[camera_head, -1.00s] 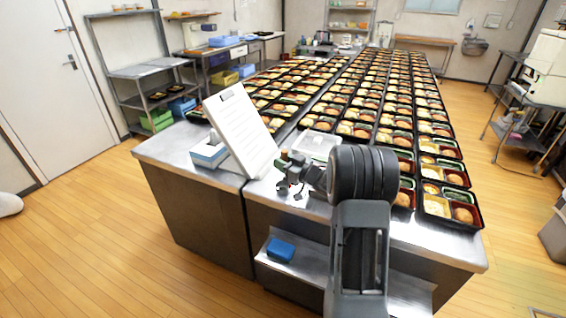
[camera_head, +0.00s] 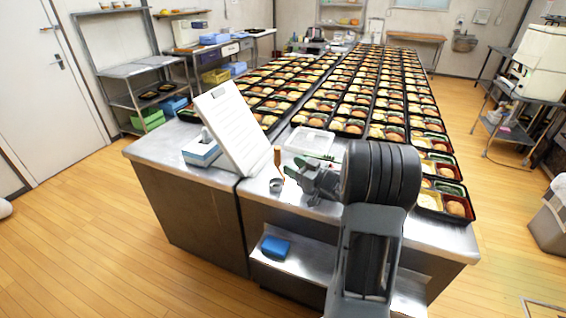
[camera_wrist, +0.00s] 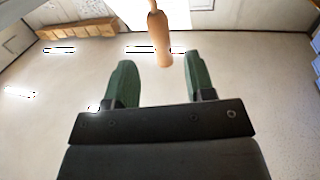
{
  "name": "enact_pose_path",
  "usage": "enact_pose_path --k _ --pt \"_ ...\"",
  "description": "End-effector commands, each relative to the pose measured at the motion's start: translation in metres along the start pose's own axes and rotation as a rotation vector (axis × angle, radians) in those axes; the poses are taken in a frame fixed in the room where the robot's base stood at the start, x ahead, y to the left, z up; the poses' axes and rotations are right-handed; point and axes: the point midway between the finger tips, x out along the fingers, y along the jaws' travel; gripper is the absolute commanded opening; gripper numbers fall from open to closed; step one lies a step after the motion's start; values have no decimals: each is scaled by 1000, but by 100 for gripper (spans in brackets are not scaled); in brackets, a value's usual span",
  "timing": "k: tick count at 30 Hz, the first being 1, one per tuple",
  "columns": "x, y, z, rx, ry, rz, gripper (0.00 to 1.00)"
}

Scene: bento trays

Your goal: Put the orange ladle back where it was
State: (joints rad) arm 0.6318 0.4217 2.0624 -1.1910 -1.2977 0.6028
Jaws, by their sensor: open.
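The ladle has an orange-brown handle (camera_head: 277,158) and a small metal cup (camera_head: 276,185). It stands upright near the front edge of the steel counter, cup down, just right of the white board. My gripper (camera_head: 301,169) is open, just to the right of the ladle and apart from it. In the wrist view, the handle (camera_wrist: 161,40) shows ahead of the gap between the green fingertips (camera_wrist: 160,65). Nothing is held between the fingers. The ladle's cup is not visible in the wrist view.
A tilted white board (camera_head: 236,130) stands left of the ladle, beside a blue-and-white box (camera_head: 201,151). A clear container (camera_head: 310,140) lies behind my gripper. Rows of bento trays (camera_head: 433,206) fill the counter. A blue item (camera_head: 275,247) sits on the lower shelf.

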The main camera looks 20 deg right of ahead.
Motion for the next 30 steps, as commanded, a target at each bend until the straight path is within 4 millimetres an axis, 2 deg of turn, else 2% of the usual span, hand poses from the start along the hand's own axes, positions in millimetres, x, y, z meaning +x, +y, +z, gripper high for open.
enact_pose_path --k 3,9,14,18,20,23,26,30 --pt "-19 1 1 1 0 3 50" --pt "-36 0 0 -4 -5 7 50" --pt "-26 1 -10 -61 -70 112 50" --pt "-11 -1 -26 -129 -213 325 50" --pt "-12 -7 -32 -138 -294 426 50" --pt "-22 -27 -35 -108 -450 562 50" --pt "-40 -59 -30 -38 -620 638 50" --pt "-72 -118 -16 87 -854 642 50"
